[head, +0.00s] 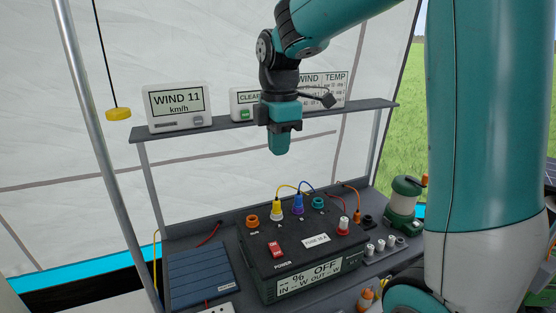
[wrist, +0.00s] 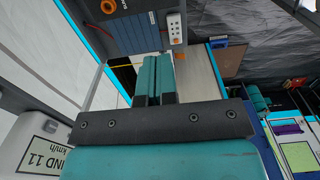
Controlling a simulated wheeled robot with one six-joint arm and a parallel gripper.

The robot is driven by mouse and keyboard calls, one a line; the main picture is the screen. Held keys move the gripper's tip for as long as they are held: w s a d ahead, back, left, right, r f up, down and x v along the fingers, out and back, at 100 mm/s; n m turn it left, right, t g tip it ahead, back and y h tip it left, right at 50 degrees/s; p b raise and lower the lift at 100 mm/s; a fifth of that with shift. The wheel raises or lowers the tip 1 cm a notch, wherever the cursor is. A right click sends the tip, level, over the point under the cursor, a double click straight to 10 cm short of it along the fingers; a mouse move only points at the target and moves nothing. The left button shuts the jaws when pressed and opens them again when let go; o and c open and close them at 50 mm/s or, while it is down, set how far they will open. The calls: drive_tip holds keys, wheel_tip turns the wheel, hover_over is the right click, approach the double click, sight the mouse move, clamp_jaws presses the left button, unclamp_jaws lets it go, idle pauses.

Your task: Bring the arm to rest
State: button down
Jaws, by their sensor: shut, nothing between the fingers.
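My gripper (head: 279,148) hangs in the air, pointing down, in front of the grey shelf and above the black power box. Its teal fingers are together with nothing between them. In the wrist view the fingers (wrist: 155,75) also lie side by side and shut. My arm comes in from the upper right of the head view and bends down at the wrist. The gripper is apart from the box and its plugs.
The shelf (head: 225,130) behind holds a wind display (head: 178,103) and other signs. Below stands the power box (head: 292,262) with coloured plugs, a blue panel (head: 204,277) at left and a green lantern (head: 403,204) at right. A yellow pull (head: 119,114) hangs at left.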

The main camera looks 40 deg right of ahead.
drive_tip(key=shift+r, duration=0.15)
idle(0.4)
drive_tip(key=s+a+f+m+y, duration=0.2)
drive_tip(key=s+a+m, duration=0.2)
drive_tip(key=s+a, duration=0.5)
drive_tip(key=s+a+f+m+y, duration=0.2)
drive_tip(key=s+a+m, duration=0.1)
drive_tip(key=s+a, duration=0.7)
drive_tip(key=shift+s+a+m, duration=0.15)
drive_tip(key=shift+a+m, duration=0.25)
drive_tip(key=shift+a, duration=0.35)
